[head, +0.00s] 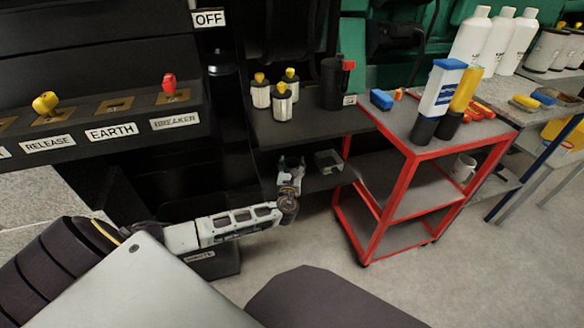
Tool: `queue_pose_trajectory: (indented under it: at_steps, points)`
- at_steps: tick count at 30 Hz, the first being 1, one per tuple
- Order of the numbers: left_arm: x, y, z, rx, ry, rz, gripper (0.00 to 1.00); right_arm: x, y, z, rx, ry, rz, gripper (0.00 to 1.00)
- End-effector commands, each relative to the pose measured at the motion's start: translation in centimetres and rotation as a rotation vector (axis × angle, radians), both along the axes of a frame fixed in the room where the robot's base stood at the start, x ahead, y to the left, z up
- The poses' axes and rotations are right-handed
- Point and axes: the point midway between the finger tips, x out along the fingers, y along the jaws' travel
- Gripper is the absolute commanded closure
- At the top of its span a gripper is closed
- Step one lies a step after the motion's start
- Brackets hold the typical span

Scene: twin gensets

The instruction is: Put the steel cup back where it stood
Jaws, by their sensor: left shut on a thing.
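My left gripper (291,166) is in front of the dark lower shelf, left of the red cart. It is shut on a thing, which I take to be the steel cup. The cup's outline is too small and dark to make out at the jaws. A small grey piece (328,161) shows just right of the jaws. I cannot tell whether it is part of the held thing or a separate object. My right gripper is not in view.
The dark bench (310,122) above the gripper holds several yellow-topped containers and a dark canister (332,84). Switch panel (110,122) at left. Floor ahead is clear.

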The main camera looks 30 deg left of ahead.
Motion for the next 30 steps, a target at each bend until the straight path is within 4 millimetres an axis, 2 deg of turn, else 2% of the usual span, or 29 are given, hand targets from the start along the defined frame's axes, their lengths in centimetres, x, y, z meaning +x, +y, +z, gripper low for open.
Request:
queue_pose_trajectory:
  at_steps: [15, 16, 20, 30]
  points:
    - [0.03, 0.0, -0.36, 0.0, -0.002, 0.0, 0.74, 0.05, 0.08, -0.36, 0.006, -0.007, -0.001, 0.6]
    - [0.03, -0.01, -0.35, 0.0, -0.001, 0.0, 0.39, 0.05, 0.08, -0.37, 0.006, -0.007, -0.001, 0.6]
    - [0.02, 0.0, -0.33, 0.0, -0.001, 0.0, 0.23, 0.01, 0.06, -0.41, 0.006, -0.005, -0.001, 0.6]
    - [0.02, 0.01, -0.31, 0.0, -0.001, 0.0, 0.22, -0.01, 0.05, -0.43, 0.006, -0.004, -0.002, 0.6]
